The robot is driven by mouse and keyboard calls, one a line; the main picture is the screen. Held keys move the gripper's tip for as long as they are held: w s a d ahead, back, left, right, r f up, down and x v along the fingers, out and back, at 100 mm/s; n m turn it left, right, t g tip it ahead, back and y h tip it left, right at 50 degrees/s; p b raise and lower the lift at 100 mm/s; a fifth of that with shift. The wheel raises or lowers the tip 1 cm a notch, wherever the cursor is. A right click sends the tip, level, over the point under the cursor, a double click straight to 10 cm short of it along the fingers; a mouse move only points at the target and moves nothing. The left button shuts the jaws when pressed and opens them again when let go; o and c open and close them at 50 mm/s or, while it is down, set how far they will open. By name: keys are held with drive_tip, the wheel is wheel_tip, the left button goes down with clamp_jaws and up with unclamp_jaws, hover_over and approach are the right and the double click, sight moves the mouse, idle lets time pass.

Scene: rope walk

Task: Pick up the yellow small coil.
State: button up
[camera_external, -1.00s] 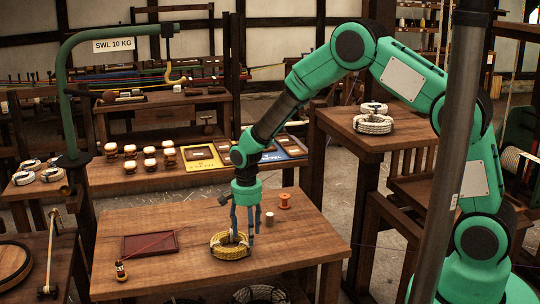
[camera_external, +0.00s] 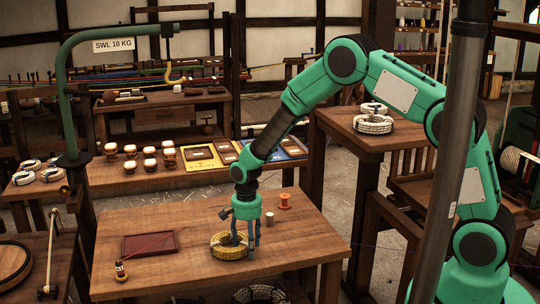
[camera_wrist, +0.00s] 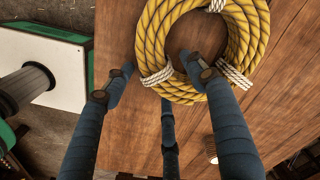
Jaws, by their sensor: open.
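The yellow small coil (camera_external: 221,247) lies flat on the wooden table, bound with white ties. It fills the upper part of the wrist view (camera_wrist: 237,68). My gripper (camera_external: 246,243) is open and empty, with its blue fingers pointing down over the coil's right side. In the wrist view, one fingertip of my gripper (camera_wrist: 157,78) overlaps the coil's lower rim and hole. Another finger is left of the coil, apart from it in the picture, and a third is below it. I cannot tell whether any finger touches the rope.
A dark red tray (camera_external: 127,244) and a small bottle (camera_external: 120,270) are on the table's left. The table's front middle is clear. A dark post crosses the right foreground.

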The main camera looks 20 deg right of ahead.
drive_tip(key=shift+f, duration=0.2)
idle(0.4)
clamp_jaws()
